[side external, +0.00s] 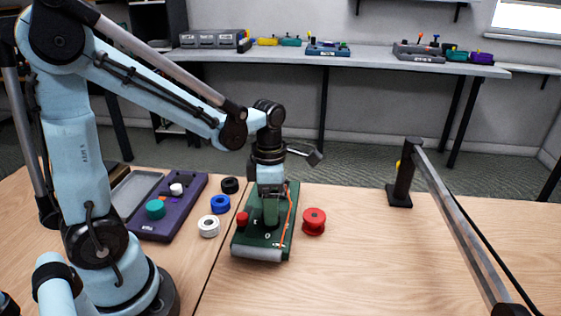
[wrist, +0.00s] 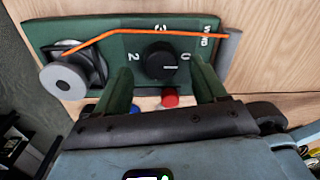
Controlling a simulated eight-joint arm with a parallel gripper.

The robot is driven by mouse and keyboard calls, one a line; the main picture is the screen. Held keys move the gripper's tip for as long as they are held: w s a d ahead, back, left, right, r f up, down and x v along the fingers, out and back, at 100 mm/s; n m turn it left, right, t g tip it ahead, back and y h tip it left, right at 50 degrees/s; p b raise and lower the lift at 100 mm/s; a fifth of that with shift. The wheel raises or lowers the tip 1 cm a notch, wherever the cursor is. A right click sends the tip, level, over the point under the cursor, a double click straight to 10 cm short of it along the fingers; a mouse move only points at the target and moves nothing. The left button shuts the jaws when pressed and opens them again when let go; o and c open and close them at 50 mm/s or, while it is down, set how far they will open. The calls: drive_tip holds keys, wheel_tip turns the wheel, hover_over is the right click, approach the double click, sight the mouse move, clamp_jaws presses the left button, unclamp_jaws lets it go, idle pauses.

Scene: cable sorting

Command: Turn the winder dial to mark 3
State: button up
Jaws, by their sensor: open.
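The green winder board (side external: 262,245) lies on the wooden table under my gripper (side external: 271,218). In the wrist view its black dial (wrist: 161,61) sits mid-board, with marks 2, 3 and 0 visible around it. The dial's white pointer line points right, nearest the 0 mark; mark 3 is at the dial's top. My gripper (wrist: 163,84) is open, its two green fingers spread on either side of the dial with clear gaps. I cannot tell how far the tips are above the board. The dial is hidden by the gripper in the side view.
An orange cable (wrist: 130,31) crosses the board beside the dial, by a grey reel (wrist: 63,80). A red knob (side external: 242,219) is at the board's left edge. A red spool (side external: 314,221) stands right; black, blue and white rings (side external: 208,226) and a purple board (side external: 187,205) lie left.

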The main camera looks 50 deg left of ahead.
drive_tip(key=shift+d+f, duration=0.1)
drive_tip(key=shift+f, duration=1.25)
drive_tip(key=shift+c, duration=0.2)
drive_tip(key=c, duration=1)
